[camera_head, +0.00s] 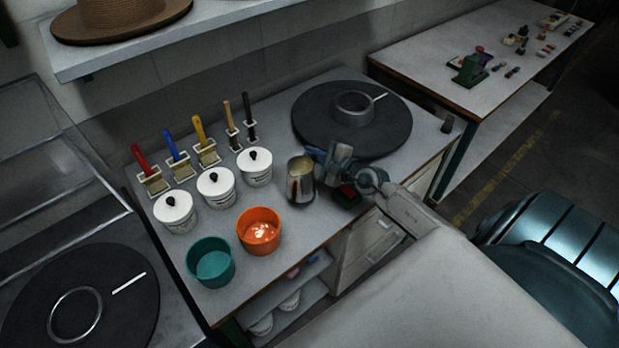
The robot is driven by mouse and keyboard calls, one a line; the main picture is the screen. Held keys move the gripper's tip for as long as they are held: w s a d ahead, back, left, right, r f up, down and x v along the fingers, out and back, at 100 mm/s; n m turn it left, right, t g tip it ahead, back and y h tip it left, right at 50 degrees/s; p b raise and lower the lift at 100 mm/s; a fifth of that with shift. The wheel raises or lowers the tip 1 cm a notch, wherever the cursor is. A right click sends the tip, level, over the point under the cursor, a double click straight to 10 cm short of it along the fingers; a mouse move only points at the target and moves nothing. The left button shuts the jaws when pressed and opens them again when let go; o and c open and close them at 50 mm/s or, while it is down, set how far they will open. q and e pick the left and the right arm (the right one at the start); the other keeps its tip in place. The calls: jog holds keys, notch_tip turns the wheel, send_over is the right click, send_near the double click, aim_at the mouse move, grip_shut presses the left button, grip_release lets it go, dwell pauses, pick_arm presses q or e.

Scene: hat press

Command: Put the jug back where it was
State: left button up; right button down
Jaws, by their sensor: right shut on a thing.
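A shiny metal jug (300,186) with pale contents stands upright at the right of the grey worktop, just right of the nearest white lidded pot. My right gripper (322,168) reaches in from the right and is shut on the jug's right side, where the handle would be; the fingers hide that part. The jug's base is on or very close to the worktop; I cannot tell which. My left gripper is not in view.
An orange bowl (259,233) and a teal bowl (211,264) stand at the front. White lidded pots (216,187) and coloured-handled brushes (178,157) in holders stand left. A black disc with a metal ring (330,112) lies behind the gripper. A hat (120,18) sits on the shelf.

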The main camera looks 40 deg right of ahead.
notch_tip(320, 180, down, 6)
jog(key=b, duration=0.3)
jog(key=shift+f, duration=0.25)
jog(key=shift+f, duration=0.2)
jog(key=c, duration=1.6)
grip_release()
